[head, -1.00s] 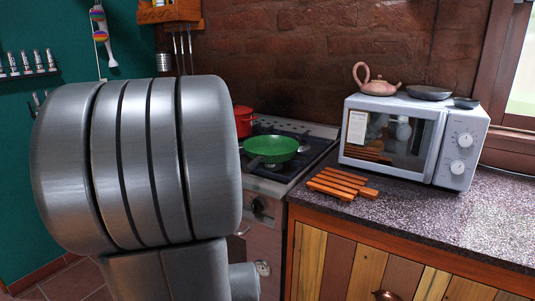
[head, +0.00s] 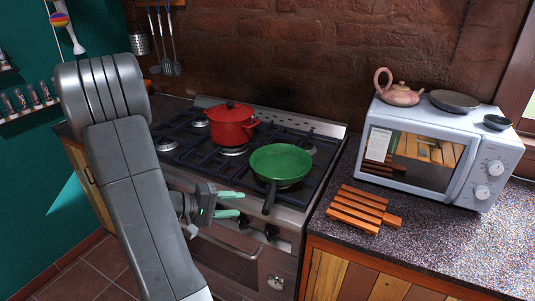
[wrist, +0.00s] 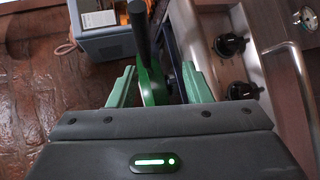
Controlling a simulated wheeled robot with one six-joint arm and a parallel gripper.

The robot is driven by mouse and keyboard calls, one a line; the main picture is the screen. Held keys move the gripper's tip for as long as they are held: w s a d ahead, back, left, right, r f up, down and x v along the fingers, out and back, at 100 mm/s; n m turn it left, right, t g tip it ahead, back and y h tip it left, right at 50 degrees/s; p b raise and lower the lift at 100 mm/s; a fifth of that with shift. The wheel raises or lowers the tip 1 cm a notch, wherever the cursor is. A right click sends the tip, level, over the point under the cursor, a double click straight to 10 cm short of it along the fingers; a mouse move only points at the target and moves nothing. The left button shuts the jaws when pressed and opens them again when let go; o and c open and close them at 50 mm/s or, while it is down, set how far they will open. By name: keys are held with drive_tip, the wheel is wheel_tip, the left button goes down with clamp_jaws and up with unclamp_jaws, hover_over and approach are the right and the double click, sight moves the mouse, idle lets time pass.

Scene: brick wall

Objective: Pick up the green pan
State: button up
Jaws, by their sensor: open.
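The green pan (head: 281,160) sits on the front right part of the stove, its dark handle (head: 269,199) pointing toward the front edge. My gripper (head: 240,204) is open and empty in front of the stove, a short way left of the handle in the head view. In the wrist view, the green pan (wrist: 153,84) and its handle (wrist: 139,28) show beyond and between the open green fingers of my gripper (wrist: 158,84). Part of the pan is hidden there behind the gripper body.
A red pot (head: 232,126) stands on the stove (head: 180,150) behind and left of the pan. A slatted wooden trivet (head: 362,209) lies on the counter at right. A microwave (head: 478,160) carries a pink teapot (head: 402,94) and dark dishes. Stove knobs face the gripper.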

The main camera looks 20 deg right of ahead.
sight(272, 189)
drive_tip(key=shift+t+h, duration=0.4)
drive_tip(key=shift+w+r+p+x, duration=0.3)
drive_tip(key=shift+p+x, duration=0.45)
drive_tip(key=shift+x, duration=1.45)
drive_tip(key=shift+w+r+p+x, duration=0.3)
drive_tip(key=shift+p+x, duration=0.5)
drive_tip(key=shift+x, duration=1.35)
drive_tip(key=shift+w+r+p+x, duration=0.25)
drive_tip(key=shift+p+x, duration=0.5)
drive_tip(key=shift+x, duration=1.45)
drive_tip(key=shift+d, duration=0.15)
drive_tip(key=shift+c, duration=0.3)
drive_tip(key=shift+s, duration=0.1)
clamp_jaws()
